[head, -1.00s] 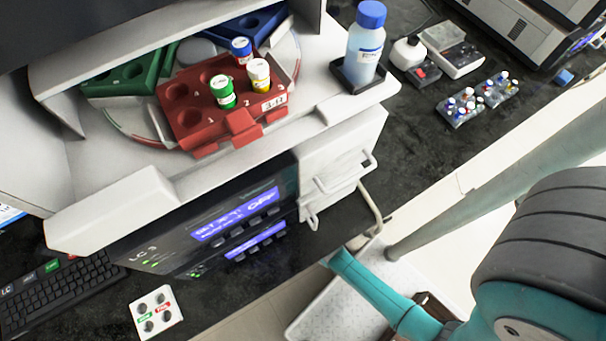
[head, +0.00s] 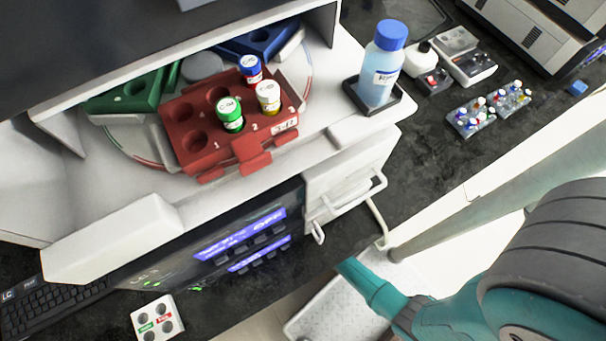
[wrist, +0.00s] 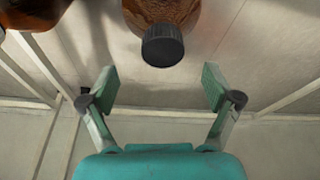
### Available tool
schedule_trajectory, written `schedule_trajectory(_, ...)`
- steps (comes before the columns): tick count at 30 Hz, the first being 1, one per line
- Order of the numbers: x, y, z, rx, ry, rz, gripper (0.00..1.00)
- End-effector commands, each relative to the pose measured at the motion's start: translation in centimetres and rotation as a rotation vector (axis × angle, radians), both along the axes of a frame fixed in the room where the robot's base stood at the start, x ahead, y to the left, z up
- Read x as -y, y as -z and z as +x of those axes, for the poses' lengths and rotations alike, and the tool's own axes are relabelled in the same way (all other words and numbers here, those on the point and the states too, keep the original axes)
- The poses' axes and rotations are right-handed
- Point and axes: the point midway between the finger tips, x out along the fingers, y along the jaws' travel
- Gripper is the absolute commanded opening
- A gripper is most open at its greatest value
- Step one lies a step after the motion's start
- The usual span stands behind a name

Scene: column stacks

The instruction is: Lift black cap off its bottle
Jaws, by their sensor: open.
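The black cap (wrist: 162,46) sits on an amber bottle (wrist: 160,14) at the top middle of the wrist view. My gripper (wrist: 158,88) is open and empty, its two teal fingers spread to either side below the cap in the picture. The cap lies ahead of the gap between the fingertips and is apart from both. Most of the bottle is cut off by the upper edge. In the head view neither the black-capped bottle nor my fingers show clearly.
A second amber bottle (wrist: 36,10) is partly visible at the upper left of the wrist view. The head view shows a red vial rack (head: 195,150), a blue-capped bottle (head: 383,70) in a black tray, and small vials (head: 470,118) on the dark bench.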

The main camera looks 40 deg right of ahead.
Motion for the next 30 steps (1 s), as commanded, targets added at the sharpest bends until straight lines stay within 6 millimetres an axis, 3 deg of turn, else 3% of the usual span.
schedule_trajectory(12,-0.4,4.0,1.2,0.000,0.000,0.000,0.89)
schedule_trajectory(23,-0.4,4.5,1.2,0.001,0.000,0.000,0.89)
schedule_trajectory(29,-0.4,4.5,1.2,0.001,0.000,0.000,0.44)
schedule_trajectory(30,-0.4,4.5,1.2,0.001,0.000,0.000,0.43)
